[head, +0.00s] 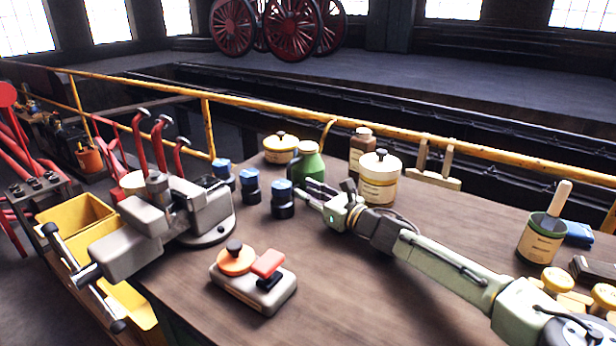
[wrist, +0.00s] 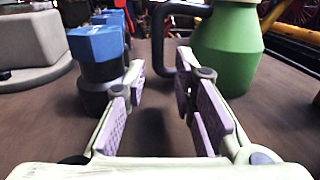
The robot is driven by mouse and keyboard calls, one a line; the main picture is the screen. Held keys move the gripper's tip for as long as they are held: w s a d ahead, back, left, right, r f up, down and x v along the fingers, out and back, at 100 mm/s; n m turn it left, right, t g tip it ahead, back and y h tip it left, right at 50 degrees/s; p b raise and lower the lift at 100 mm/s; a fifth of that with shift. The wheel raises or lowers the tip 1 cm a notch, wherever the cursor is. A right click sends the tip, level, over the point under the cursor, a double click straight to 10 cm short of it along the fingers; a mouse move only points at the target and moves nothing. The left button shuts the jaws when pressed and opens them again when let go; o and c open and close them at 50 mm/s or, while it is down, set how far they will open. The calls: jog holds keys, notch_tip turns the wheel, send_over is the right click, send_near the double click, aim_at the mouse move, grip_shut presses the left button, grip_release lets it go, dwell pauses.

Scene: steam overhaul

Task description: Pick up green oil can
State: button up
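The green oil can (head: 309,164) stands upright at the back of the workbench, with a thin yellowish spout rising from it. In the wrist view its green body (wrist: 226,50) is ahead and to the right, with a dark handle (wrist: 165,38) on its left side. My gripper (head: 312,196) is low over the bench, in front of the can. In the wrist view my gripper (wrist: 160,72) has its fingers apart with nothing between them. The handle lies just beyond the gap between the fingertips. The lower part of the can is partly hidden by my gripper in the head view.
Several blue-topped dark cylinders (head: 251,187) stand left of the can; one is close beside my left finger in the wrist view (wrist: 97,60). A cream tin (head: 379,181) and brown bottle (head: 360,147) stand right. A grey vise (head: 165,220) is at left.

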jog(key=p+x, duration=0.1)
jog(key=x, duration=0.6)
jog(key=shift+w+a+r, duration=0.1)
jog(key=shift+r, duration=0.05)
jog(key=shift+c, duration=0.6)
grip_shut()
